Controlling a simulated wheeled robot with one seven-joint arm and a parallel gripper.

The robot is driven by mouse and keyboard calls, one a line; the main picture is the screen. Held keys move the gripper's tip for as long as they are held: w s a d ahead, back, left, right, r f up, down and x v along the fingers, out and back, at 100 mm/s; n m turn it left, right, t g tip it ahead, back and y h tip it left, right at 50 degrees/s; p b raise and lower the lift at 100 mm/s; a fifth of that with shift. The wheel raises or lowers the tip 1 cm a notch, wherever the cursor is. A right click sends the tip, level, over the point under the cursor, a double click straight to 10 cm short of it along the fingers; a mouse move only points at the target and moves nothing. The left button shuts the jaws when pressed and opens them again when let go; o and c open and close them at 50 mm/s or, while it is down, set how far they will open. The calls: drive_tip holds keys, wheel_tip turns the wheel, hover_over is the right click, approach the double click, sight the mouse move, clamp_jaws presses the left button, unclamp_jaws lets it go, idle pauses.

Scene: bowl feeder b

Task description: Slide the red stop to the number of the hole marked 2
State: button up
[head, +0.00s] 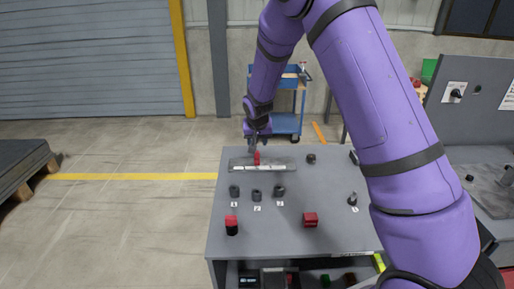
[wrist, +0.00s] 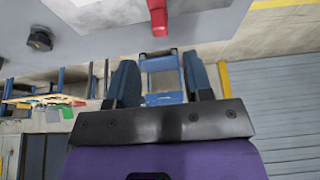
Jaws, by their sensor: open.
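The red stop (head: 257,158) stands upright on a pale scale rail (head: 237,165) near the table's far edge, left of the rail's middle. The rail's numbers are too small to read. My gripper (head: 256,141) is just above and behind the stop, open and empty. In the wrist view the red stop (wrist: 158,16) lies beyond my open fingertips (wrist: 160,58), lined up with the gap between them. Dark round pieces (head: 234,190), (head: 256,195) and (head: 279,191) stand in a row before the rail, each with a small label. The middle label (head: 257,209) looks like 2, but is unclear.
A red-topped black cylinder (head: 232,227) and a red block (head: 310,219) stand nearer the front of the grey table (head: 285,241). A dark knob (head: 311,158) is right of the rail. A small labelled piece (head: 352,199) stands at the right. A blue cart (head: 287,122) is behind the table.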

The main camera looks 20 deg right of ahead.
drive_tip(key=shift+v, duration=1.1)
drive_tip(key=shift+r, duration=0.1)
drive_tip(key=s+d+r+n+y, duration=0.1)
drive_tip(key=s+d+r, duration=0.2)
drive_tip(key=s+r, duration=1.65)
drive_tip(key=s+r+n, duration=0.1)
drive_tip(key=s+r, duration=0.2)
drive_tip(key=s, duration=0.8)
drive_tip(key=s+r+n+t, duration=0.1)
drive_tip(key=s+r, duration=0.2)
drive_tip(key=s, duration=0.9)
drive_tip(key=shift+s+d+n, duration=0.2)
drive_tip(key=shift+d+n, duration=0.05)
drive_tip(key=shift+n, duration=0.05)
